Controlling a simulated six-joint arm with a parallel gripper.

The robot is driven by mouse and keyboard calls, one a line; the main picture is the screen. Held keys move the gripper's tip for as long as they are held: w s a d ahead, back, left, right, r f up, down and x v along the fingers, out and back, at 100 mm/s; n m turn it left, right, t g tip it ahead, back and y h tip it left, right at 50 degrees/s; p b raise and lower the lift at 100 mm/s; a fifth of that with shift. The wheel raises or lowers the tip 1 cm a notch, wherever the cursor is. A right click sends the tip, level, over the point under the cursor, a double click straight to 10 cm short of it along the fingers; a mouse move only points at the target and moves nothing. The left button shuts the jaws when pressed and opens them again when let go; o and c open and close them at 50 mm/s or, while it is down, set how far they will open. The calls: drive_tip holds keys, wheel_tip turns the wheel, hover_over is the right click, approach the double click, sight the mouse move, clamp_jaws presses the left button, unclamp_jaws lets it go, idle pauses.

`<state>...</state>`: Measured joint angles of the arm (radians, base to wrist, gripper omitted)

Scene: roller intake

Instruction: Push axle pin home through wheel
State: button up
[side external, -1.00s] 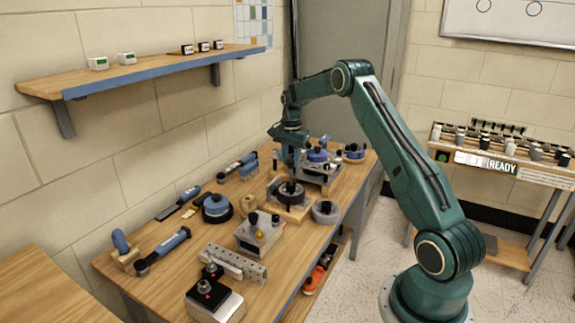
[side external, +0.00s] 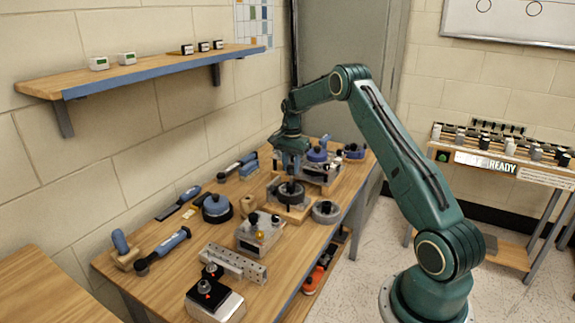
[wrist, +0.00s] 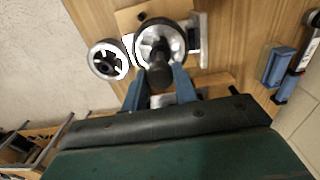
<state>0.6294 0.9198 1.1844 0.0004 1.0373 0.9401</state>
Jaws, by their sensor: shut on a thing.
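The wheel (wrist: 175,35) is a dark tyre with a pale rim, set on a wooden block fixture; it also shows in the side view (side external: 291,194). My gripper (wrist: 158,78) is over the near side of this wheel, its two blue fingers closed around a dark, round-ended piece, which I take to be the axle pin (wrist: 159,73). The pin reaches over the wheel's middle in the wrist view. I cannot tell how deep it sits in the hub. In the side view my gripper (side external: 291,166) is just above and behind the wheel, and the pin is not clear there.
A second wheel (side external: 326,211) lies close beside the fixture, near the bench's edge; it also shows in the wrist view (wrist: 108,60). A metal fixture with a blue knob (side external: 317,154) stands close behind. A blue-topped round tool (side external: 217,208) and a grey box (side external: 260,233) stand nearer the camera.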

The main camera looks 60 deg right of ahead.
sight(291, 174)
drive_tip(key=shift+f, duration=0.1)
idle(0.5)
drive_tip(key=shift+f, duration=0.6)
drive_tip(key=shift+f, duration=1.2)
idle(0.9)
drive_tip(key=o, duration=0.9)
drive_tip(key=shift+c, duration=0.2)
drive_tip(key=shift+r, duration=0.1)
wheel_tip(291, 174, up, 14)
drive_tip(key=shift+f, duration=0.2)
